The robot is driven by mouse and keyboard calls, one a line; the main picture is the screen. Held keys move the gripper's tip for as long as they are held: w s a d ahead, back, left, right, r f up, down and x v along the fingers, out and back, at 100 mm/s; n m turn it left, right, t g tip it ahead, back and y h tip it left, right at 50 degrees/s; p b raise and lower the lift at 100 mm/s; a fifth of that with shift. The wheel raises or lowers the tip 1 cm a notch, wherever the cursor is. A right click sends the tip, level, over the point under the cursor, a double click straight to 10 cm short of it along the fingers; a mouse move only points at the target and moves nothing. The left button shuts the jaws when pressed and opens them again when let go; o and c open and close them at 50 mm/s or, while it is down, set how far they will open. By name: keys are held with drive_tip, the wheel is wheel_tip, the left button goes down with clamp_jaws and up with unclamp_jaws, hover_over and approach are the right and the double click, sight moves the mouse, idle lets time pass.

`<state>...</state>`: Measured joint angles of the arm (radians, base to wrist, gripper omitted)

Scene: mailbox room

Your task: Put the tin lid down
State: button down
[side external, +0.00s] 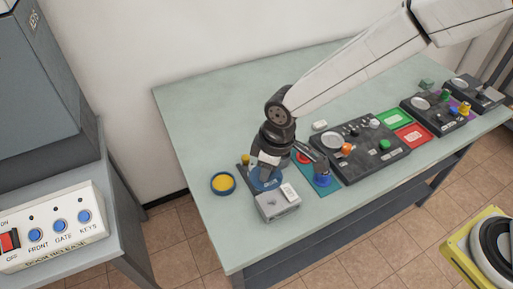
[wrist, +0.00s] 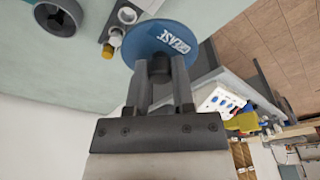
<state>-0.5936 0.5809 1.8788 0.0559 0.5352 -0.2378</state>
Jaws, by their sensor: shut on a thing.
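The tin lid is a flat blue disc with white lettering ending in "EASE"; it shows in the wrist view (wrist: 150,40) at the fingertips. My gripper (wrist: 160,70) is shut on it. In the side view, my gripper (side external: 267,163) is low over the near-left part of the table, with the blue lid (side external: 264,183) below it, partly hidden. I cannot tell whether the lid touches anything underneath. A round blue-rimmed thing with a yellow inside (side external: 223,183) sits on the table, left of my gripper.
A grey box (side external: 278,206) stands just in front of the lid. Black panels with knobs (side external: 360,150) fill the right side. Bare tabletop (side external: 205,130) lies behind and left of my gripper.

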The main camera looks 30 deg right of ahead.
drive_tip(key=s+d+f+n, duration=0.1)
drive_tip(key=s+n, duration=0.3)
drive_tip(key=s, duration=0.5)
drive_tip(key=shift+s+d+f+n, duration=0.2)
drive_tip(key=shift+f+n, duration=0.1)
drive_tip(key=shift+f, duration=0.2)
drive_tip(key=shift+w, duration=0.1)
drive_tip(key=shift+g, duration=0.3)
drive_tip(key=w+a+f, duration=0.2)
drive_tip(key=w, duration=0.1)
drive_tip(key=w+a+f, duration=0.2)
drive_tip(key=w+f, duration=0.1)
drive_tip(key=w, duration=0.1)
drive_tip(key=w+a+f, duration=0.2)
drive_tip(key=w+f, duration=0.1)
drive_tip(key=shift+w+a, duration=0.15)
drive_tip(key=shift+a, duration=0.1)
drive_tip(key=shift+w+a+f, duration=0.3)
drive_tip(key=shift+w+f, duration=0.15)
drive_tip(key=shift+f, duration=0.2)
